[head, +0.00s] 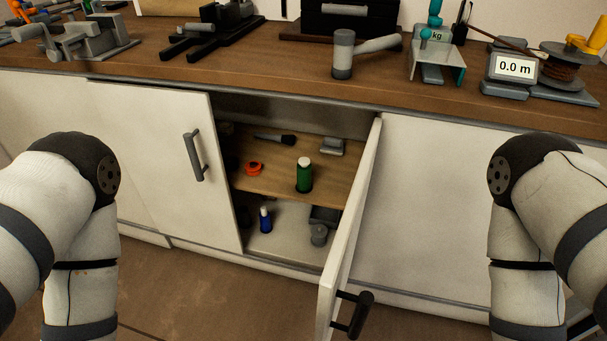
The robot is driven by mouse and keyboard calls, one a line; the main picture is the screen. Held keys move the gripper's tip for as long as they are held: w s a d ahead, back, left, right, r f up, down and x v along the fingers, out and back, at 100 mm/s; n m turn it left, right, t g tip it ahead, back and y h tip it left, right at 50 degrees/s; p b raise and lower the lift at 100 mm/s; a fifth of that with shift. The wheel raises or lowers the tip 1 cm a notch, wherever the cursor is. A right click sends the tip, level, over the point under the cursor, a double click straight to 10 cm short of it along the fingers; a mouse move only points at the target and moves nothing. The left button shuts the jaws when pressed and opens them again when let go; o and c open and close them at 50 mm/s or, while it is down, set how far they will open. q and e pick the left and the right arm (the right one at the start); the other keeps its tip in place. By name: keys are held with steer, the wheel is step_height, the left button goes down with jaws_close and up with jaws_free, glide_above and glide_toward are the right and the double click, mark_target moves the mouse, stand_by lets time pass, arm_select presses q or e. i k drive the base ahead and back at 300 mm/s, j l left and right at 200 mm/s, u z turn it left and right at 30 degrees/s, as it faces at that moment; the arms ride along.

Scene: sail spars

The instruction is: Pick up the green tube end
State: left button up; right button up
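A small green cylinder with a pale top (304,177), which may be the green tube end, stands upright on the wooden shelf (262,182) inside the open cabinet. Neither of my grippers is in the head view. My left arm shows at the left edge and my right arm at the right edge, both well apart from the cabinet opening.
A red-orange ring (254,168) and a dark brush-like tool (275,139) share the shelf. A blue bottle (265,219) stands below. The worktop (290,62) above holds several tools.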

mark_target(304, 185)
steer(key=i+j+z, duration=0.1)
steer(key=j+z, duration=0.25)
steer(key=i+j+z, duration=0.1)
steer(key=j+z, duration=0.6)
